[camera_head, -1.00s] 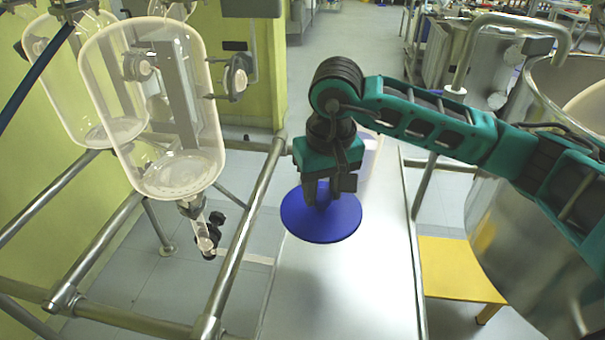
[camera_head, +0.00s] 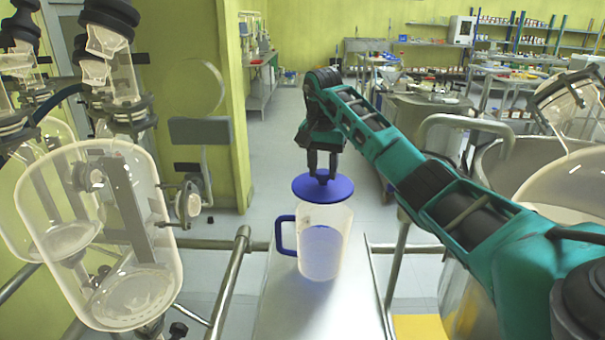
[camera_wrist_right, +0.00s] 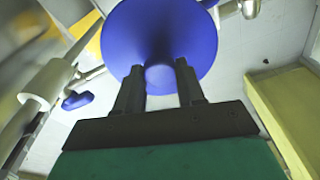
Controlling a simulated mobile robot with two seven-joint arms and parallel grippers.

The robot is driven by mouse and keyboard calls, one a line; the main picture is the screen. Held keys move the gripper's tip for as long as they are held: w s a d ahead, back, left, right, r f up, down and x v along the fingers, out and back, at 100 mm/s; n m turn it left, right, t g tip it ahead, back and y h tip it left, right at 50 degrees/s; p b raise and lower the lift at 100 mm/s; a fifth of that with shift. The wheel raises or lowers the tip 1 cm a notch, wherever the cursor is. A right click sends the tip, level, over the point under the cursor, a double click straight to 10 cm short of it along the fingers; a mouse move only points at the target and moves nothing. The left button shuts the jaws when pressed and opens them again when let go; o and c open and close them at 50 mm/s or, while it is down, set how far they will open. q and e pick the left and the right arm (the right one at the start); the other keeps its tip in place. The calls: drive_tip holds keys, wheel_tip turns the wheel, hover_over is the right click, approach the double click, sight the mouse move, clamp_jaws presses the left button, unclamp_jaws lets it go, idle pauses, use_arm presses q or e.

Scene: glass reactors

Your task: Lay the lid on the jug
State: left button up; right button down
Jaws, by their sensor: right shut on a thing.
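The blue round lid (camera_head: 323,187) is held by its knob in my right gripper (camera_head: 322,170), which is shut on it. In the head view the lid appears just above the mouth of the jug (camera_head: 322,240); I cannot tell whether it touches the rim. The jug is translucent, with a blue handle on its left, and stands upright on the metal table. In the right wrist view the lid (camera_wrist_right: 160,40) sits beyond the two fingers (camera_wrist_right: 160,88), with the knob between them. My left gripper is not in view.
The metal table (camera_head: 320,318) is narrow, with rails along both sides. Glass reactor vessels (camera_head: 95,240) stand close on the left. A large steel vessel (camera_head: 480,165) stands on the right beside my right arm.

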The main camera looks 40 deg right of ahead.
sight(323, 185)
drive_tip(key=shift+f, duration=2.8)
drive_tip(key=shift+s+f, duration=0.1)
drive_tip(key=shift+f, duration=0.4)
drive_tip(key=c, duration=0.6)
unclamp_jaws()
wheel_tip(323, 185, up, 13)
drive_tip(key=a, duration=0.1)
drive_tip(key=shift+s+a, duration=0.2)
drive_tip(key=shift+s, duration=0.25)
drive_tip(key=shift+a+f, duration=0.1)
drive_tip(key=shift+f, duration=0.1)
